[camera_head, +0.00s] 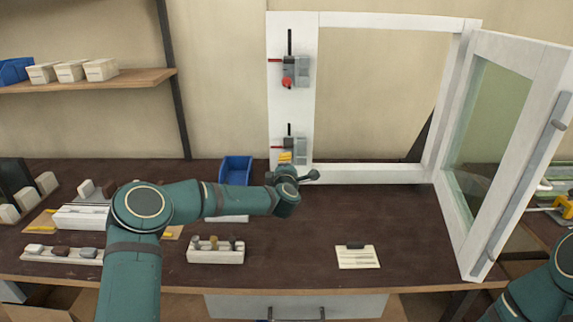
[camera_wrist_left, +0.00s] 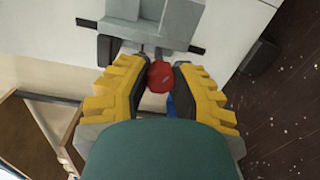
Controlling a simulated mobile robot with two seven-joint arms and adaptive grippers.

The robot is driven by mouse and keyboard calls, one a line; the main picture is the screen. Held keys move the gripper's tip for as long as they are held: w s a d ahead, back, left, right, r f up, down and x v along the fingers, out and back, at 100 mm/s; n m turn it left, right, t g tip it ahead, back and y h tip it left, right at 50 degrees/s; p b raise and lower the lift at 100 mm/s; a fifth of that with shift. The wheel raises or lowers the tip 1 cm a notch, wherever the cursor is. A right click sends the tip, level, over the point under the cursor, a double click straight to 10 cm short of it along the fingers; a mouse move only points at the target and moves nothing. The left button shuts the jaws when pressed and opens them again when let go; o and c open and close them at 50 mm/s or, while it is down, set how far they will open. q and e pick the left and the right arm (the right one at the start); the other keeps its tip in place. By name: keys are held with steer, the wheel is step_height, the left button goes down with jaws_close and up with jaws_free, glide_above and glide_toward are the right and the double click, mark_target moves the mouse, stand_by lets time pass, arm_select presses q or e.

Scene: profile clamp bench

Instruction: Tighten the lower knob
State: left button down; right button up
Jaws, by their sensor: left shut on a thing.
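The lower clamp (camera_head: 297,144) is a grey block on the white frame's left post, with a black vertical rod and a red-tipped horizontal bar. My left gripper (camera_head: 286,157), with yellow fingers, is right at its underside and hides its knob in the head view. In the left wrist view the red lower knob (camera_wrist_left: 160,76) sits between the fingertips of my left gripper (camera_wrist_left: 158,82), which is shut on it. The grey clamp body (camera_wrist_left: 150,28) is just beyond. The upper clamp (camera_head: 297,72) has a red knob (camera_head: 286,83) hanging free. My right gripper is out of view.
The white frame (camera_head: 400,174) stands on the dark bench with its glazed door (camera_head: 500,150) open to the right. A blue bin (camera_head: 236,170) stands left of the post.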

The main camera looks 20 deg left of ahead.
arm_select(q)
steer(key=shift+m, duration=0.4)
steer(key=c, duration=0.7)
jaws_free()
steer(key=shift+d, duration=0.1)
steer(key=shift+c, duration=0.2)
steer(key=shift+s, duration=0.1)
steer(key=v, duration=1.1)
steer(key=shift+s, duration=0.4)
steer(key=shift+d+f, duration=0.1)
